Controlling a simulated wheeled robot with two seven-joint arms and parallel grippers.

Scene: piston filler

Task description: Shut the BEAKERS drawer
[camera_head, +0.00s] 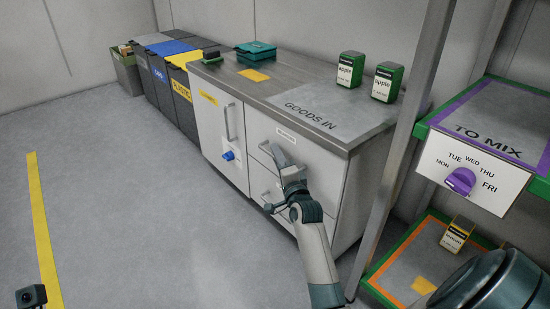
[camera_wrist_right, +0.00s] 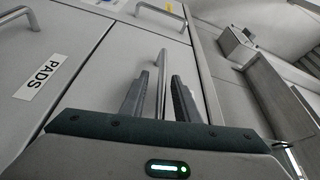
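The BEAKERS drawer (camera_head: 310,160) is the top one at the right of the white cabinet, with a small label near its upper edge. How far it stands out is hard to tell. My right gripper (camera_head: 278,152) is at its front and covers part of it. In the right wrist view the open fingers (camera_wrist_right: 160,95) stand either side of a bar handle (camera_wrist_right: 162,75), with gaps on both sides. The drawer labelled PADS (camera_wrist_right: 40,76) lies to the left in that view. My left gripper's fingers do not show.
The cabinet door with a handle (camera_head: 227,122) and blue knob (camera_head: 228,155) is left of the drawers. The counter (camera_head: 290,72) holds two green-topped apple containers. A shelf rack (camera_head: 490,120) stands at the right. Bins (camera_head: 185,95) stand at the far left. The floor in front is clear.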

